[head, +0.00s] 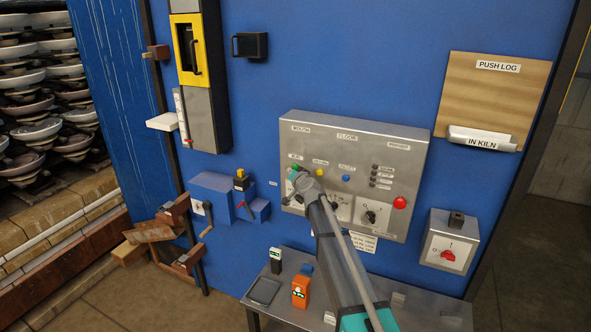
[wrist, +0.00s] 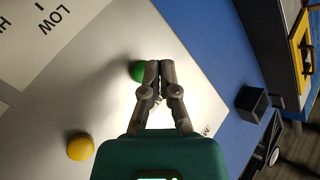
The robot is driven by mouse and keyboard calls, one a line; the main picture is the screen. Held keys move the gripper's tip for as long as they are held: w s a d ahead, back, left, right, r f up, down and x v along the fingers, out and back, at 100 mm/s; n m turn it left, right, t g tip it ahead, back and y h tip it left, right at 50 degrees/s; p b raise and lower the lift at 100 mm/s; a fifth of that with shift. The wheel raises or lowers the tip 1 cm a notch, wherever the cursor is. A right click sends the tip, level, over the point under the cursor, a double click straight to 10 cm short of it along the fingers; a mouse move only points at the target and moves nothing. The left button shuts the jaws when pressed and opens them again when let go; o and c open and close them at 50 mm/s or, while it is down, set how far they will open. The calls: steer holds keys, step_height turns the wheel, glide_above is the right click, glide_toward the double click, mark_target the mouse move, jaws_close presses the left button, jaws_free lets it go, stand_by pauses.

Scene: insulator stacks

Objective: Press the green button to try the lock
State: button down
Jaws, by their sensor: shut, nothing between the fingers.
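The green button (head: 295,167) is at the upper left of the grey control panel (head: 375,155) on the blue wall. My gripper (head: 294,174) is shut and empty, with its tips at the button in the head view. In the wrist view, the green button (wrist: 137,71) shows just left of the shut fingertips (wrist: 160,66) and is partly hidden by a finger. I cannot tell whether the fingers touch it. The yellow button (wrist: 80,148) lies at the lower left there.
The panel also carries a blue button (head: 346,178), a red button (head: 400,203) and rotary switches. My arm covers part of its lower half. A small bench (head: 420,297) below holds an orange device (head: 301,290). A separate switch box (head: 449,242) is at the right.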

steer(key=shift+w+d, duration=0.2)
steer(key=shift+w, duration=0.3)
steer(key=shift+w+d, duration=0.15)
steer(key=shift+w, duration=0.35)
stand_by(1.5)
steer(key=shift+s, duration=0.15)
steer(key=shift+s+a, duration=0.35)
steer(key=shift+s, duration=0.4)
steer(key=shift+s, duration=0.1)
stand_by(0.3)
steer(key=s, duration=0.1)
steer(key=s+a, duration=0.1)
steer(key=s, duration=0.2)
steer(key=shift+s+a, duration=0.25)
steer(key=shift+a, duration=0.1)
steer(key=shift+f, duration=0.1)
stand_by(0.7)
